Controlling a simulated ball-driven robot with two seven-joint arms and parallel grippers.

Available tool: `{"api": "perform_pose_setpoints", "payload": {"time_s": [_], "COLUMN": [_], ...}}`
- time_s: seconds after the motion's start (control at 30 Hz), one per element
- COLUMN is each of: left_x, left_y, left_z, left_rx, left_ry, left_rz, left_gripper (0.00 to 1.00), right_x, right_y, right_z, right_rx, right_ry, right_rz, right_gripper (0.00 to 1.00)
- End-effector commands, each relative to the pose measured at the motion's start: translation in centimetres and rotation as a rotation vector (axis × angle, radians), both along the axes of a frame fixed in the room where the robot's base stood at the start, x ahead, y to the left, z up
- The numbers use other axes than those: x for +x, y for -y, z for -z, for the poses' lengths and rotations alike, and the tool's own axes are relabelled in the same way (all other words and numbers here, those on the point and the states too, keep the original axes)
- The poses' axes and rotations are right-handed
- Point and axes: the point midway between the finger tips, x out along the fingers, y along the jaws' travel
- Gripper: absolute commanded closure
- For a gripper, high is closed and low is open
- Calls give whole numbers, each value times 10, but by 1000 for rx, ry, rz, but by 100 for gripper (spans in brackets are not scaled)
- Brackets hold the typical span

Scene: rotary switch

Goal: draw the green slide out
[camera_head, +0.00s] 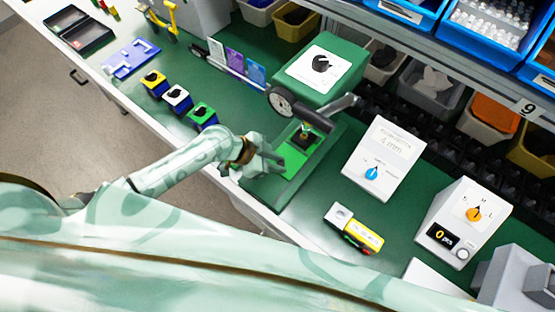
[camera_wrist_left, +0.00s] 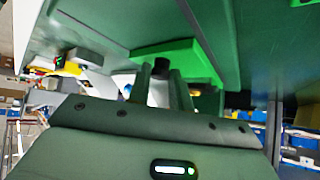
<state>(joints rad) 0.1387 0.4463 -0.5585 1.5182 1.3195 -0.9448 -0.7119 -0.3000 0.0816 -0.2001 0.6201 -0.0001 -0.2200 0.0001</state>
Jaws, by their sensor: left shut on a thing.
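The bright green slide (camera_head: 295,160) sits in the green base of a small press-like machine (camera_head: 325,64) at the middle of the head view. Its front end reaches towards the table's near edge. A dark block with a small coloured part stands on the slide. My left gripper (camera_head: 274,162) is at the slide's front end, shut on it. In the left wrist view the green slide (camera_wrist_left: 190,55) shows just beyond the fingers (camera_wrist_left: 172,88), with a dark round knob (camera_wrist_left: 161,67) by their tips. The exact contact is partly hidden. My right gripper is not in view.
A white box with a blue knob (camera_head: 382,158) and one with an orange knob (camera_head: 465,222) stand to the right. A yellow-and-grey device (camera_head: 353,230) lies nearer. Bins stand behind the machine.

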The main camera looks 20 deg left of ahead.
Motion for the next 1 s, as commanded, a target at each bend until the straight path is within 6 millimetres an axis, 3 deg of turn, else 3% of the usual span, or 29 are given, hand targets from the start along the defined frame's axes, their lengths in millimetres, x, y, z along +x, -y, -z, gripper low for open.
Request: {"api": "perform_pose_setpoints", "payload": {"time_s": [0.2,0.43,0.6,0.87,0.9,0.97,1.0], "left_x": [-52,-104,-118,-119,-119,-119,-119], "left_y": [-20,-39,-43,-43,-43,-43,-43], "left_z": [-1,1,0,0,1,1,0], "left_rx": [5,4,2,2,2,2,2], "left_ry": [-5,-4,-2,-4,-4,-4,-4], "left_rz": [2,2,2,3,3,3,3], "left_gripper": [100,100,100,100,74,57,57], "right_x": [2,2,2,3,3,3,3], "right_y": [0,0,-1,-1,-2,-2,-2], "right_z": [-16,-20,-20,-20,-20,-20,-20], "right_rx": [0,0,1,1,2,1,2], "right_ry": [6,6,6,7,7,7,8], "right_rz": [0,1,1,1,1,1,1], "right_gripper": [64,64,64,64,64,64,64]}}
